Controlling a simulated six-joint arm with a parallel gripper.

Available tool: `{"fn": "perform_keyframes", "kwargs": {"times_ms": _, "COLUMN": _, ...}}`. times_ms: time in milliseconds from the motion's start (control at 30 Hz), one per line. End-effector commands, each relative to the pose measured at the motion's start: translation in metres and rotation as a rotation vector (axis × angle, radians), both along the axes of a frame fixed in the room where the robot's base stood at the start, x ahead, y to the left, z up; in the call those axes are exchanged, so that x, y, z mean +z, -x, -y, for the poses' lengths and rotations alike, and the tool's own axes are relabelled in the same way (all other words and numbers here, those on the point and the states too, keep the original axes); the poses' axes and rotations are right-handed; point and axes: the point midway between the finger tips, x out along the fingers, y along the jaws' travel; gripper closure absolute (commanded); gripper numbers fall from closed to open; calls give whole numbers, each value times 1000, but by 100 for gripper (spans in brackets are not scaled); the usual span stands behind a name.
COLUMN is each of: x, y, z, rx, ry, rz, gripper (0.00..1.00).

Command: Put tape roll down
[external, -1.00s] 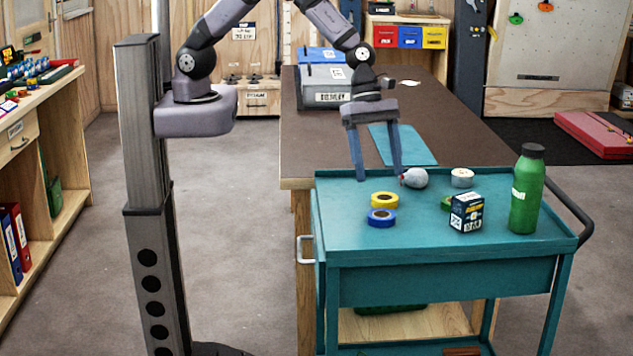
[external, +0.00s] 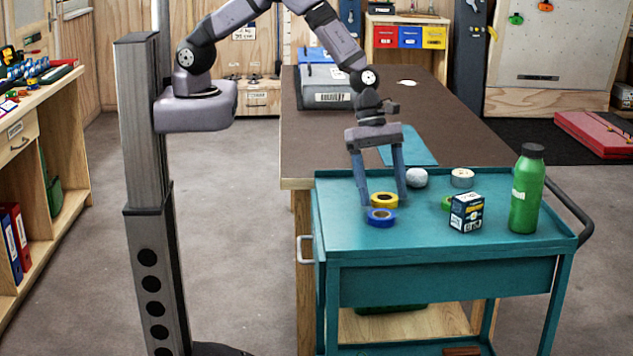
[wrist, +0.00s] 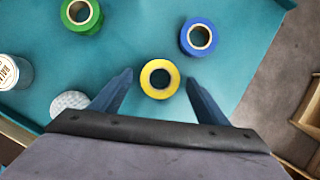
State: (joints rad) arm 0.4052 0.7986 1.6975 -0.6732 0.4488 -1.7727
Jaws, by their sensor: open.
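A yellow tape roll (external: 384,200) lies flat on the teal cart top (external: 345,235). In the wrist view the yellow roll (wrist: 160,79) sits between and just ahead of my fingers. My gripper (external: 385,200) is open, pointing down, with one finger on each side of the yellow roll; it also shows in the wrist view (wrist: 158,85). The fingers look apart from the roll. A blue tape roll (external: 381,217) lies in front of the yellow one. A green tape roll (wrist: 81,13) is partly hidden behind a box in the external view.
A grey-white ball (external: 417,178) lies close behind my gripper. A small dark box (external: 466,212) and a tall green bottle (external: 527,190) stand on the right of the cart. The cart's front left top is clear. A brown table (external: 430,110) adjoins behind.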

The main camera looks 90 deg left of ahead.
Motion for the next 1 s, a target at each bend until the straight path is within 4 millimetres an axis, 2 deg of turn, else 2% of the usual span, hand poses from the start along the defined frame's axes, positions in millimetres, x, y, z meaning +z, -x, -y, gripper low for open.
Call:
{"fn": "perform_keyframes", "kwargs": {"times_ms": 33, "x": 0, "y": 0, "z": 0, "rx": 0, "ry": 0, "rz": 0, "gripper": 31}}
{"fn": "perform_keyframes", "kwargs": {"times_ms": 200, "x": 0, "y": 0, "z": 0, "rx": 0, "ry": 0, "rz": 0, "gripper": 72}}
{"fn": "perform_keyframes", "kwargs": {"times_ms": 300, "x": 0, "y": 0, "z": 0, "rx": 0, "ry": 0, "rz": 0, "gripper": 79}}
{"fn": "perform_keyframes", "kwargs": {"times_ms": 533, "x": 2, "y": 0, "z": 0, "rx": 0, "ry": 1, "rz": 0, "gripper": 79}}
{"fn": "perform_keyframes", "kwargs": {"times_ms": 667, "x": 10, "y": -1, "z": 0, "rx": 0, "ry": 1, "rz": 3, "gripper": 79}}
{"fn": "perform_keyframes", "kwargs": {"times_ms": 1000, "x": 63, "y": -1, "z": 0, "rx": 0, "ry": 3, "rz": 4, "gripper": 79}}
